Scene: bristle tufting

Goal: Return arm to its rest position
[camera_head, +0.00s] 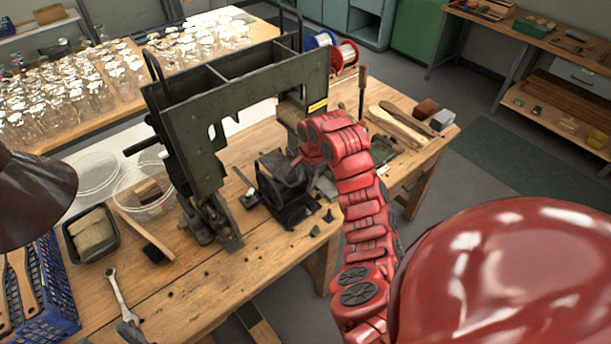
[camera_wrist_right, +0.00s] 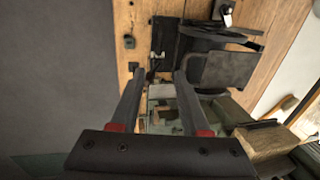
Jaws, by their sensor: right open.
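My red right arm (camera_head: 362,205) reaches up from the lower right over the wooden workbench (camera_head: 215,290). Its gripper (camera_head: 301,160) is beside the black clamp-like fixture (camera_head: 284,190), under the green machine frame; its fingers are mostly hidden in the head view. In the right wrist view the two fingers (camera_wrist_right: 158,82) are apart with nothing held between them. Their tips point toward the black fixture (camera_wrist_right: 225,68), which lies just beyond and to the right. I cannot tell whether they touch it. My left gripper does not show.
The green machine frame (camera_head: 250,72) stands close to the arm. Wooden brush handles (camera_head: 397,125) and wire spools (camera_head: 345,52) are at the back right. A clear bowl (camera_head: 145,195), a wrench (camera_head: 122,296) and a blue crate (camera_head: 55,290) are left. The bench's front strip is mostly clear.

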